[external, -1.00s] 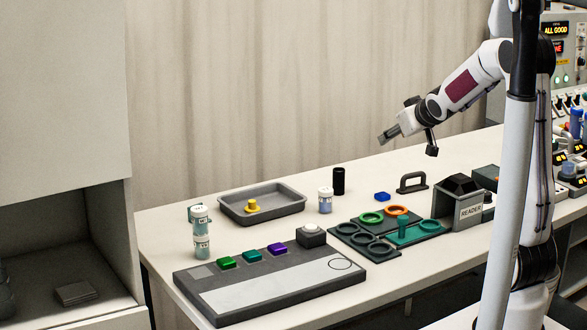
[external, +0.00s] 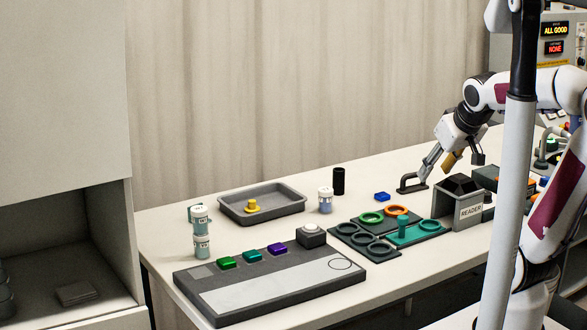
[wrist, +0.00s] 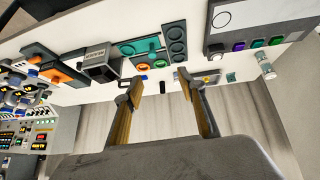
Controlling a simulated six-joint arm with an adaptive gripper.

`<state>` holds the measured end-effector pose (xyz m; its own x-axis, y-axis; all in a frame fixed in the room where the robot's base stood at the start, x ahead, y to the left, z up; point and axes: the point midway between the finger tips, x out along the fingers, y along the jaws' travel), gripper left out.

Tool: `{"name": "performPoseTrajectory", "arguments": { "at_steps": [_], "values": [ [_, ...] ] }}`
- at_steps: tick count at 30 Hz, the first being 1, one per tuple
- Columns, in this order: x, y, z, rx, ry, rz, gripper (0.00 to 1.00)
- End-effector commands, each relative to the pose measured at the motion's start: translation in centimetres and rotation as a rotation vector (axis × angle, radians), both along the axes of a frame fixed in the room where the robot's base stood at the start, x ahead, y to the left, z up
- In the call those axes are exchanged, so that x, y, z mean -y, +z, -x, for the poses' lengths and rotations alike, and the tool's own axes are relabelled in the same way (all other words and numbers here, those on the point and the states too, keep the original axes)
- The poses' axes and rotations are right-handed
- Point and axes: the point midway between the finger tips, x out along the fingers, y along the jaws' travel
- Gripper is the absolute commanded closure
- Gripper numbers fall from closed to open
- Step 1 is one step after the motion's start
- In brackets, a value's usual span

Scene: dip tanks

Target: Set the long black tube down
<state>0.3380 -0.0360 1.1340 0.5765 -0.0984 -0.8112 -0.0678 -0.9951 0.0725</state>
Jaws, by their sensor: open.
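A black tube (external: 338,181) stands upright on the white bench, right of the grey tray. My gripper (external: 433,168) points down and to the left above the back of the bench, near a black handle (external: 412,184) and well to the right of the tube.
A grey tray (external: 232,210) holds a yellow piece. A capped vial (external: 325,201) and a blue block (external: 382,197) flank the tube. Dark ring racks (external: 362,241), a grey reader box (external: 459,207) and a button panel (external: 330,290) stand nearer the front.

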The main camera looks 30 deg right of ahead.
Motion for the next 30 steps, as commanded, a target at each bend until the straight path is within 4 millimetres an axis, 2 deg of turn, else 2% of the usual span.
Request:
{"name": "performPoseTrajectory", "arguments": {
  "at_steps": [1, 6, 12, 17, 30],
  "values": [
    [-0.5, -0.1, 1.4, -0.012, 0.009, -0.009, 0.60],
    [-2.1, -1.0, 5.5, -0.069, 0.034, -0.043, 0.60],
    [-3.3, -1.8, 8.7, -0.114, 0.056, -0.071, 0.60],
    [-3.6, -2.1, 9.5, -0.127, 0.064, -0.077, 0.60],
    [-3.6, -2.1, 9.5, -0.127, 0.064, -0.077, 0.60]
  ]
}}
